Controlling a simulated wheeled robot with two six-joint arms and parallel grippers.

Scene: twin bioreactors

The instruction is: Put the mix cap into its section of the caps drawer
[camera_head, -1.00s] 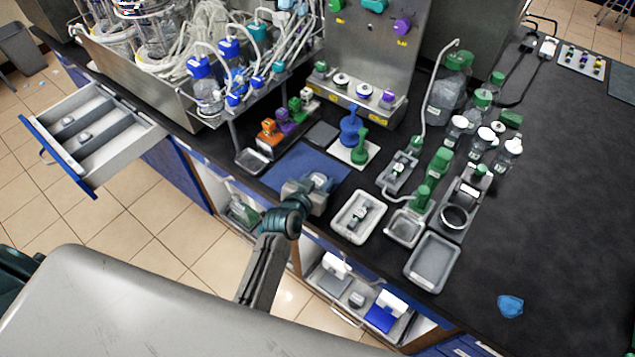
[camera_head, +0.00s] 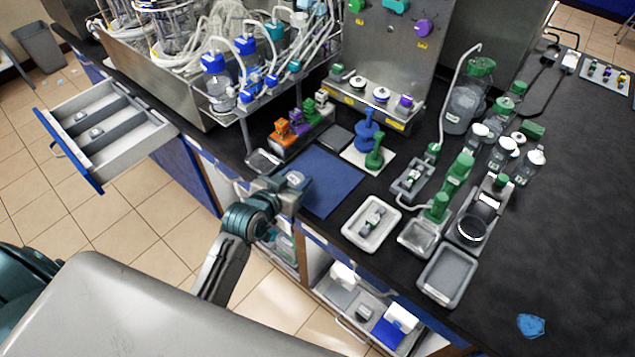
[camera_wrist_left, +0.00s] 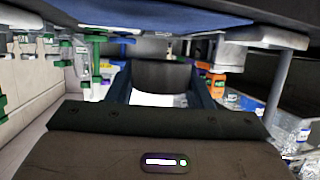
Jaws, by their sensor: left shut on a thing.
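My left gripper (camera_head: 292,182) is at the left front edge of the blue mat, over the counter's front edge. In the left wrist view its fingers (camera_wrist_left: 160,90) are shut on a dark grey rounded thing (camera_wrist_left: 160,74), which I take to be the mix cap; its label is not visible. In the head view the gripper mostly hides it. The caps drawer (camera_head: 150,138) is pulled open at the left, with long sections split by dark dividers. Small grey caps (camera_head: 96,132) lie in it, their labels too small to read. My right gripper is not in view.
The blue mat (camera_head: 325,185) is bare. A rack with orange, purple and green pieces (camera_head: 290,140) and a small tray (camera_head: 262,160) stand behind the gripper. The bioreactor's metal tray (camera_head: 165,95) stands between them and the drawer. An open lower drawer (camera_head: 350,290) holds boxes.

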